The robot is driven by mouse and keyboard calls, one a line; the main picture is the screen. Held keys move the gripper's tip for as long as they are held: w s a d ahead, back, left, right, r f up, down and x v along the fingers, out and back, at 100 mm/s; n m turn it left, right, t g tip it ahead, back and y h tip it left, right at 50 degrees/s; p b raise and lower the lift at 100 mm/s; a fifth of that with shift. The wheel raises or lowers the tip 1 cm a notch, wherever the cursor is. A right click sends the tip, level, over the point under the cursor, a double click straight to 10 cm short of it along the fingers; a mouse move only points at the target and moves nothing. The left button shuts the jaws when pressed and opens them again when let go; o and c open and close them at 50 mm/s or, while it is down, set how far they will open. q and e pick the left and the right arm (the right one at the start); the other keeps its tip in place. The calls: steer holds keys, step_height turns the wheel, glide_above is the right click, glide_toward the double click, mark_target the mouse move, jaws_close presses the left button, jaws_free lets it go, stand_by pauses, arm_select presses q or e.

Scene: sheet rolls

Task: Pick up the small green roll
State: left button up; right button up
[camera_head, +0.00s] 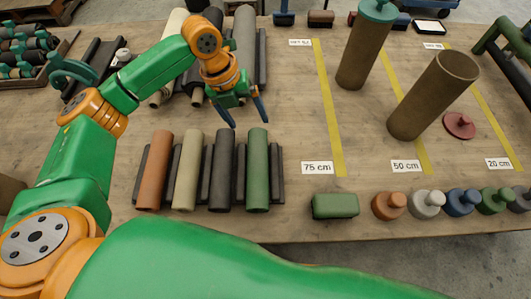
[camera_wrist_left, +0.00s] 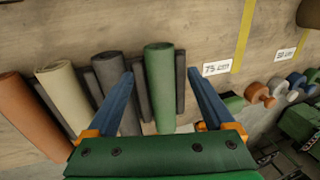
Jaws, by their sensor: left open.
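The small green roll (camera_head: 257,170) lies at the right end of a row of small rolls on the wooden table, in a dark rack. My left gripper (camera_head: 249,118) is open and empty, above the table just behind the roll's far end in the head view. In the left wrist view the green roll (camera_wrist_left: 159,85) shows between the two blue fingers of my left gripper (camera_wrist_left: 160,72), with a gap on both sides. The roll is apart from the fingers. My right gripper is not in view.
Beside the green roll lie a dark grey roll (camera_head: 221,170), a cream roll (camera_head: 187,170) and an orange roll (camera_head: 154,170). A green block (camera_head: 335,206) and several knobbed weights stand along the front edge. Two brown tubes, one capped in green (camera_head: 365,45), stand at the right.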

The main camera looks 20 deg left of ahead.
mark_target(255, 131)
arm_select(q)
steer(key=shift+f+b, duration=0.3)
steer(key=shift+f, duration=0.45)
steer(key=shift+s, duration=0.2)
steer(key=shift+d+f, duration=0.15)
steer(key=shift+f, duration=0.15)
steer(key=x, duration=0.3)
steer(key=w+p+x, duration=0.1)
steer(key=x, duration=0.2)
steer(key=shift+w, duration=0.1)
jaws_close()
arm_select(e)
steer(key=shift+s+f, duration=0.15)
